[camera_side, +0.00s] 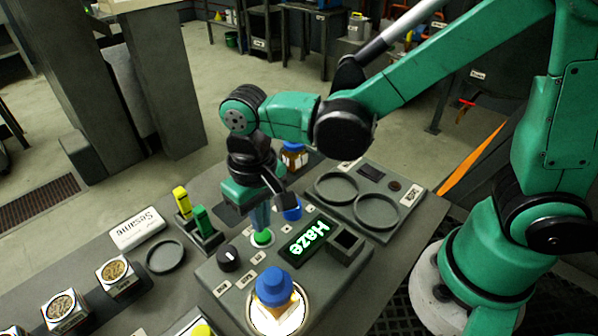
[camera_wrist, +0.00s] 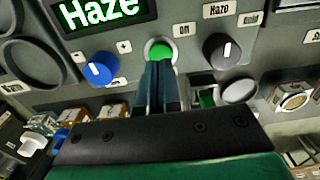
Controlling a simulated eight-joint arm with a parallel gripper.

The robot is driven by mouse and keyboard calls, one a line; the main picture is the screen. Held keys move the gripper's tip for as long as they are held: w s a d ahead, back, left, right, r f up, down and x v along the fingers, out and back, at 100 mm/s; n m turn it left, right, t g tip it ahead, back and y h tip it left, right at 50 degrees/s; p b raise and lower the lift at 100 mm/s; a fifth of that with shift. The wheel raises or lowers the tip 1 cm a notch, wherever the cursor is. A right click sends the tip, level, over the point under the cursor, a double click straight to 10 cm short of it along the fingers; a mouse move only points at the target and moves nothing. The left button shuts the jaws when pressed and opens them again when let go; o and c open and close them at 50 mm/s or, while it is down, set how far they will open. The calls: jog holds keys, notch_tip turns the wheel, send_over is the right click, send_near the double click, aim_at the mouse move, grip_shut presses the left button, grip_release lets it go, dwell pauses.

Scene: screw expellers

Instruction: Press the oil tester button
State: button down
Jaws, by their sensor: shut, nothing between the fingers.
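The oil tester (camera_side: 213,273) is a grey panel on the bench with a lit display (camera_side: 309,238) reading "Haze" in green. Its round green button (camera_side: 263,239) sits between a black knob (camera_side: 228,257) and a blue knob (camera_side: 291,210). In the wrist view the green button (camera_wrist: 160,49) is just beyond my fingertips, with an "On" label beside it. My gripper (camera_side: 262,228) is shut and empty, pointing down at the button. The tips are at or very close to the button; contact cannot be told. A blue-capped bottle (camera_side: 273,285) stands on a glowing round plate of the tester.
A square dark cup (camera_side: 345,243) rises beside the display. A panel with two round rings (camera_side: 377,211) lies behind. A holder with yellow and green items (camera_side: 197,221), a "Sesame" label block (camera_side: 138,229) and seed containers (camera_side: 116,273) stand to the left.

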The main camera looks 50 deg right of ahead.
aim_at(262, 235)
jog(key=shift+f, duration=0.85)
jog(key=shift+f, duration=0.85)
jog(key=shift+r, duration=0.1)
jog(key=shift+r, duration=4.2)
